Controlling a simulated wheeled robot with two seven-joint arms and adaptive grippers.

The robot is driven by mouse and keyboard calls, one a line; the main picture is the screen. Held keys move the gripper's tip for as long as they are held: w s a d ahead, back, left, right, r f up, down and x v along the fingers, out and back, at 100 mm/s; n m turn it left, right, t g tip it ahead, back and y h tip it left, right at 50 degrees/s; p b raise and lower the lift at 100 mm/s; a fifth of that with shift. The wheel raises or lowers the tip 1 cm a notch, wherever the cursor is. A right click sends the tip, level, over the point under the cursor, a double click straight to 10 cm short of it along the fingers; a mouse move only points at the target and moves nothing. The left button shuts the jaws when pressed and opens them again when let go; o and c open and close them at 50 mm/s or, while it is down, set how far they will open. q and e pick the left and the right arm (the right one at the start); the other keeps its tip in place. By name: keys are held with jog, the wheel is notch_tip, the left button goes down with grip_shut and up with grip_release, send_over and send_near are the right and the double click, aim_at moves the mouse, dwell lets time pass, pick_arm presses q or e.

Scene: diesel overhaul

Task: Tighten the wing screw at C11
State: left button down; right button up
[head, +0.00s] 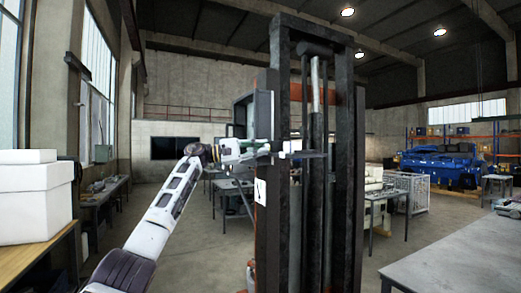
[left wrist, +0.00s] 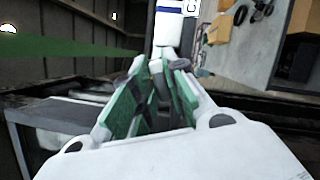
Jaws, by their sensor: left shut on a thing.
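My left arm reaches from the left to a dark upright mast (head: 275,215), and my left gripper (head: 268,149) is at the mast's left side. In the left wrist view the green-padded fingers of the left gripper (left wrist: 152,92) are close together around a small grey lobed piece (left wrist: 156,68), which looks like the wing screw. The fingers hide much of it. A white part with blue bands (left wrist: 168,24) lies just beyond the fingertips. Dark lettering on white beside it is cut off and I cannot read it fully. My right gripper is not in view.
White boxes (head: 38,200) stand on a wooden-topped bench at the left. A grey table (head: 455,255) is at the front right. A blue engine or machine (head: 440,165) stands at the back right. Open floor lies between the benches.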

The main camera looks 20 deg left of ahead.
pick_arm(q)
jog(key=shift+r+m, duration=0.1)
jog(key=shift+m, duration=0.7)
jog(key=shift+r+m+g+y, duration=0.1)
jog(key=shift+m+g+y, duration=0.3)
jog(key=shift+m, duration=0.9)
jog(key=c, duration=1.5)
grip_release()
jog(key=shift+c, duration=0.2)
jog(key=shift+o, duration=1.2)
jog(key=shift+w+f, duration=0.1)
jog(key=shift+f, duration=0.1)
jog(key=shift+a+f, duration=0.1)
